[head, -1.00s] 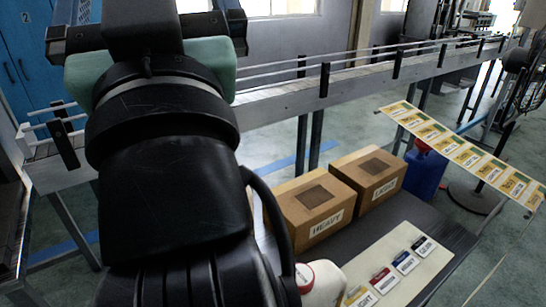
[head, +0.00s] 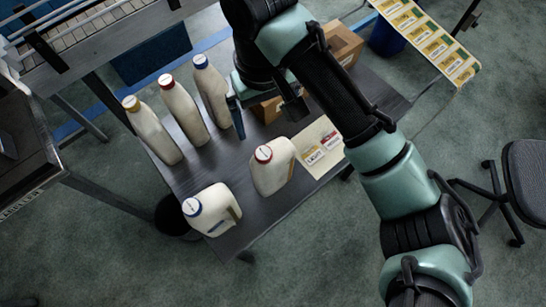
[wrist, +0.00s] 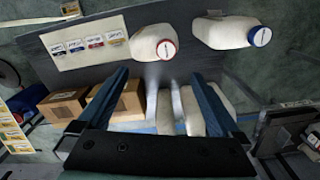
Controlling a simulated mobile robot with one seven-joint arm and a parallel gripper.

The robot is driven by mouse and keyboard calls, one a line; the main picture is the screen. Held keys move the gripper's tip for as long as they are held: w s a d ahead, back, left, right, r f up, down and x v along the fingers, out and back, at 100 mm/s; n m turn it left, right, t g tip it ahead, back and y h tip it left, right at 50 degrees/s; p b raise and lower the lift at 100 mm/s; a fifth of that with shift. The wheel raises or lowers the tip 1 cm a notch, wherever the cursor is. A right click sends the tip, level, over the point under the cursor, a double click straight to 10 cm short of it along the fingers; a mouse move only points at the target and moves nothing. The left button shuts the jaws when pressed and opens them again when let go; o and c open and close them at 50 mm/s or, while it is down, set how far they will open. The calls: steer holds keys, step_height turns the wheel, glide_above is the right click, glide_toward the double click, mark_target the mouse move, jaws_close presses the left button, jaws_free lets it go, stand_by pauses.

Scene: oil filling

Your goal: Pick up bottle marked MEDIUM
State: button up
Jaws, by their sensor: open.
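No MEDIUM marking is readable on any bottle. Three white bottles stand in a row at the table's back left: a yellow-capped one (head: 155,132), a red-capped one (head: 185,113) and a blue-capped one (head: 214,95). Nearer the front are a red-capped jug (head: 271,173) and a blue-capped jug (head: 212,211); in the wrist view they are the red-capped jug (wrist: 150,43) and blue-capped jug (wrist: 222,33). My gripper (head: 267,122) is open and empty, pointing down right of the back row. In the wrist view, white bottles partly show between and behind its fingers (wrist: 160,75).
A pale card with coloured labels (wrist: 85,42) lies right of the red-capped jug. Cardboard boxes (head: 344,42) stand at the back right, partly behind my arm. A conveyor (head: 75,45) runs behind the table. A chair (head: 525,175) stands at the right.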

glide_above(266, 152)
steer(key=f, duration=0.4)
steer(key=w+f, duration=0.1)
steer(key=f, duration=0.1)
steer(key=shift+f, duration=0.25)
steer(key=f, duration=0.3)
steer(key=f+p, duration=0.1)
steer(key=shift+s+d+f, duration=0.1)
steer(key=shift+s+f, duration=0.1)
steer(key=shift+s, duration=0.2)
steer(key=shift+f, duration=0.5)
steer(key=c, duration=1.4)
steer(key=shift+s, duration=0.2)
jaws_close()
